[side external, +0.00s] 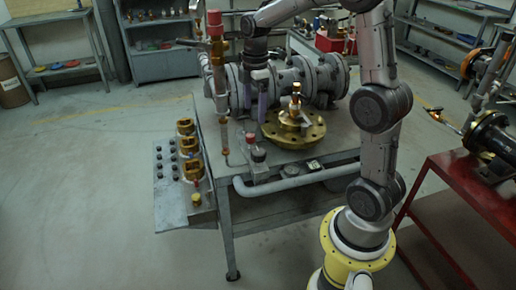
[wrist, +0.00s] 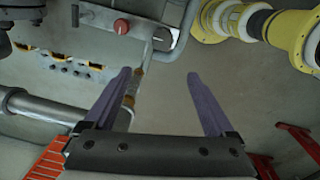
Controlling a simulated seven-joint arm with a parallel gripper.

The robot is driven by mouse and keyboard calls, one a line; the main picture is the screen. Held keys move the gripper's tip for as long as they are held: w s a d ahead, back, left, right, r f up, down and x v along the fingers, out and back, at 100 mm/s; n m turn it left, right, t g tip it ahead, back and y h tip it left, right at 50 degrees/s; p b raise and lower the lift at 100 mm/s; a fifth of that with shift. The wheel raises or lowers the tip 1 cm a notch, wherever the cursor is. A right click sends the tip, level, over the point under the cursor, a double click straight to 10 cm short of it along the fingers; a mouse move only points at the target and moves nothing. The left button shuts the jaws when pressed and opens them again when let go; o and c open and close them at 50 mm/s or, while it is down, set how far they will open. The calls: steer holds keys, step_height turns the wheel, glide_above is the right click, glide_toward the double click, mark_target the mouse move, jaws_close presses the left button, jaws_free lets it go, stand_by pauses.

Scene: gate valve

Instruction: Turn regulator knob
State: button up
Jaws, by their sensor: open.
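My gripper (side external: 255,108) hangs fingers-down over the workbench in the side external view. In the wrist view, my gripper (wrist: 158,75) has its two purple fingers wide apart with nothing held. A thin vertical pipe with brass fittings (wrist: 131,97) passes close to the left finger in that view; I cannot tell the depth between them. A small red knob (side external: 250,137) sits on a grey block near the bench's front edge, below my gripper. The red knob (wrist: 121,26) also shows beyond the fingertips in the wrist view. I cannot tell for certain which knob is the regulator's.
The grey bench (side external: 213,141) carries a large flanged pipe assembly (side external: 300,80) and a brass flange valve (side external: 294,128). A side panel (side external: 172,200) holds brass padlock-like parts and several black buttons. A red table (side external: 445,205) stands at right. Floor at left is clear.

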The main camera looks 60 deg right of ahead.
mark_target(258, 151)
steer(key=f, duration=1)
steer(key=d+f, duration=0.1)
steer(key=f, duration=0.4)
steer(key=shift+s+f, duration=0.15)
steer(key=shift+s, duration=0.1)
steer(key=c, duration=1.4)
steer(key=shift+o, duration=0.2)
steer(key=shift+m, duration=0.3)
